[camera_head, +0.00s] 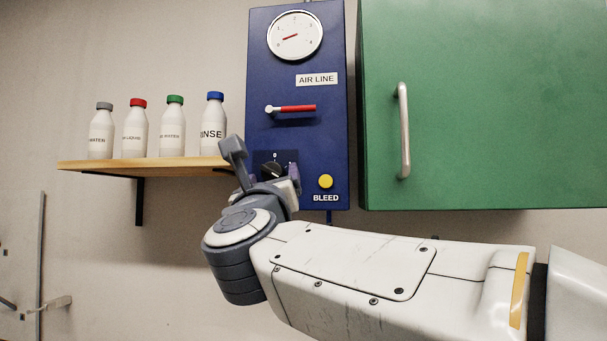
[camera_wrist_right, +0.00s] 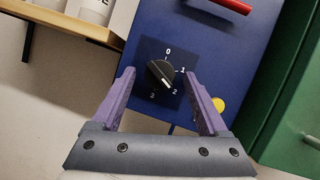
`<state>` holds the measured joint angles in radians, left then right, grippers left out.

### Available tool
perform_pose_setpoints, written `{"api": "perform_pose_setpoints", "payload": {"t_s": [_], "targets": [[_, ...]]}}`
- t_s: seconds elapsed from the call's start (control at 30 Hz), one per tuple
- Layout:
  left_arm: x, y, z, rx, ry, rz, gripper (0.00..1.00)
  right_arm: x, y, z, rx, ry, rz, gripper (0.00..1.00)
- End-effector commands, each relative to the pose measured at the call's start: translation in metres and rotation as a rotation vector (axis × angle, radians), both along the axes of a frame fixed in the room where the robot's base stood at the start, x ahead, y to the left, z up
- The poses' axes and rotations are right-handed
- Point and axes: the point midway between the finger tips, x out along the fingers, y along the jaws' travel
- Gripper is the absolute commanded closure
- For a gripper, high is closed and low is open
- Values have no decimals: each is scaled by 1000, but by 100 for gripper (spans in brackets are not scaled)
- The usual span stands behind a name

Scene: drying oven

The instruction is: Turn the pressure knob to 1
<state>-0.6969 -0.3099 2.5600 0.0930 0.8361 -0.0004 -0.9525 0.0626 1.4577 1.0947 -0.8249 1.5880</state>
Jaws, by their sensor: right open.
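The black pressure knob (camera_head: 273,170) sits on a dark dial plate low on the blue air line panel (camera_head: 262,70). In the right wrist view the knob (camera_wrist_right: 160,73) shows between the numbers 0, 1, 2 and 3. Its white mark is at the lower right end and appears to point towards 2. My right gripper (camera_head: 264,163) is open in front of the panel. In the wrist view its purple fingers (camera_wrist_right: 160,80) stand on either side of the knob, with visible gaps and nothing held. My left gripper is not in view.
A round gauge (camera_head: 295,36) and a red-handled lever (camera_head: 292,109) are above the knob. A yellow bleed button (camera_head: 325,181) is to its right. A green cabinet (camera_head: 480,100) stands right of the panel. A wooden shelf (camera_head: 75,165) with several bottles is at left.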

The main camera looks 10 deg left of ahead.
Motion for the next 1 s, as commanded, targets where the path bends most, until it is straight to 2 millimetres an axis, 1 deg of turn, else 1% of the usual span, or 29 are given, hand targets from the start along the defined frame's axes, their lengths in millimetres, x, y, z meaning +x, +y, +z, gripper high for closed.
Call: {"api": "perform_pose_setpoints", "payload": {"t_s": [0.07, 0.1, 0.17, 0.2, 0.3, 0.47, 0.67, 0.87, 1.0], "targets": [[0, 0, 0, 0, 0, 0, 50, 0, 0, 0, 0, 0, 0, 23], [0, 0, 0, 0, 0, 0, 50, 0, 0, 0, 0, 0, 0, 27], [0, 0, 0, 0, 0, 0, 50, 0, 0, 0, 0, 0, 0, 50], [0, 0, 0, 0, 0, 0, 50, 0, 0, 0, 0, 0, 0, 65], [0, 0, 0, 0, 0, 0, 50, 0, 0, 0, 0, 0, 0, 100], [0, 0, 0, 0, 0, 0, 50, 0, 0, 0, -4, 0, 1, 100], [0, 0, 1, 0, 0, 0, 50, 0, -1, 1, -49, 0, 0, 100], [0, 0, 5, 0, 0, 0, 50, 0, -2, 2, -168, 0, 0, 100], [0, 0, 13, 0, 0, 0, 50, 0, -4, 5, -289, 0, -1, 100]]}}
